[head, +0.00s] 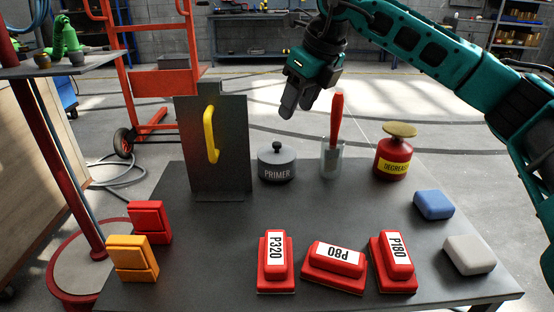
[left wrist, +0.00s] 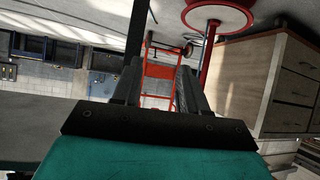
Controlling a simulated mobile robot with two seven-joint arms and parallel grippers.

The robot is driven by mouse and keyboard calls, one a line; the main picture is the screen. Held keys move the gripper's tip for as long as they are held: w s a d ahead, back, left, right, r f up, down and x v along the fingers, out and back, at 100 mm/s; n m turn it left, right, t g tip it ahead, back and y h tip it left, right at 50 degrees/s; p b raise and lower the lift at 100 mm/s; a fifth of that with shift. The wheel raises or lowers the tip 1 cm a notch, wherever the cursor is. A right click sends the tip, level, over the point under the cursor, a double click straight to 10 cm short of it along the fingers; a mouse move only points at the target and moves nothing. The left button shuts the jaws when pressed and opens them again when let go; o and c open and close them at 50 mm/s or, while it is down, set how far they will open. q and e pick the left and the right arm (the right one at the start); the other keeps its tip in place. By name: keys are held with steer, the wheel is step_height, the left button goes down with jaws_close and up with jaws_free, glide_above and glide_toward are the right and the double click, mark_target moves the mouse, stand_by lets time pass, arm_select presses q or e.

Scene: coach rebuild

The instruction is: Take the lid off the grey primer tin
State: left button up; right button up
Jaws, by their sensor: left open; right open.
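The grey primer tin (head: 276,171) stands upright at the back middle of the table, labelled PRIMER. Its lid (head: 276,151), with a dark knob on top, sits on the tin. My right gripper (head: 289,106) hangs above and slightly right of the tin, pointing down, apart from it. It is open and empty. My left gripper (left wrist: 158,80) shows only in the left wrist view. It is open with nothing between its fingers, and no tin is visible there.
A dark panel with a yellow handle (head: 209,135) stands just left of the tin. A glass with a red-handled tool (head: 334,135) and a red degreaser can (head: 393,158) stand to its right. Red sanding blocks (head: 333,262) lie in front. The table's middle (head: 250,210) is clear.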

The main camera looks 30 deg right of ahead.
steer(key=b, duration=0.1)
glide_above(277, 143)
steer(key=s+d, duration=0.1)
steer(key=s, duration=0.2)
step_height(277, 143, down, 6)
steer(key=shift+r, duration=0.15)
steer(key=x, duration=0.2)
steer(key=b+x, duration=0.1)
steer(key=x, duration=0.1)
steer(key=shift+w+a, duration=0.1)
steer(key=shift+w, duration=0.3)
steer(key=shift+w+f, duration=0.15)
steer(key=shift+f, duration=0.15)
jaws_close()
